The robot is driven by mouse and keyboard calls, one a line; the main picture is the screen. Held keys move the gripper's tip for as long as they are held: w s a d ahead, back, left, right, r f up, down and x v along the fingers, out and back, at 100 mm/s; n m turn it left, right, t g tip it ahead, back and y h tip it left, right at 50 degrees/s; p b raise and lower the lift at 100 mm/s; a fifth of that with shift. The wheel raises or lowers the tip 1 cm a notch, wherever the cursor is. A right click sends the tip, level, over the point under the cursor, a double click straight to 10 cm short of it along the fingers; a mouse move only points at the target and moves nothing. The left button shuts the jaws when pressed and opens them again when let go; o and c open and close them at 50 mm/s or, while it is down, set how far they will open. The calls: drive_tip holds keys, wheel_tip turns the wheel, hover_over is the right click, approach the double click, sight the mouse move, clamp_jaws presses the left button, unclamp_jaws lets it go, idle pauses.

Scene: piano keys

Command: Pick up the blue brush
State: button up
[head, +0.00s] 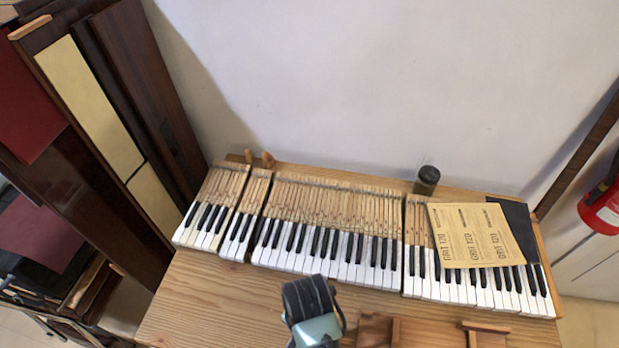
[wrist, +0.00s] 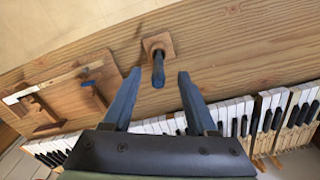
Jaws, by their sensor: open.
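In the wrist view, a small dark-blue upright piece with a square wooden part (wrist: 158,46), which looks like the blue brush, is on the wooden table. My gripper (wrist: 159,73) is open, with one finger on each side of the blue piece in the picture. I see no contact, and the height gap is hard to judge. In the head view, my gripper (head: 313,312) is over the table's front, just in front of the keys. The brush does not show there, and the fingertips are hidden.
Piano keys (head: 330,252) fill the back of the wooden table (head: 200,300). Sandpaper sheets (head: 474,236) lie on the right-hand keys, and a dark jar (head: 427,180) stands behind. Wooden pieces (head: 410,331) lie right of my gripper; similar wooden parts (wrist: 50,103) show at the wrist view's left.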

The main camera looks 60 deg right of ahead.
drive_tip(key=shift+s+f+p, duration=0.1)
drive_tip(key=shift+f+p, duration=0.35)
drive_tip(key=shift+f, duration=2.15)
clamp_jaws()
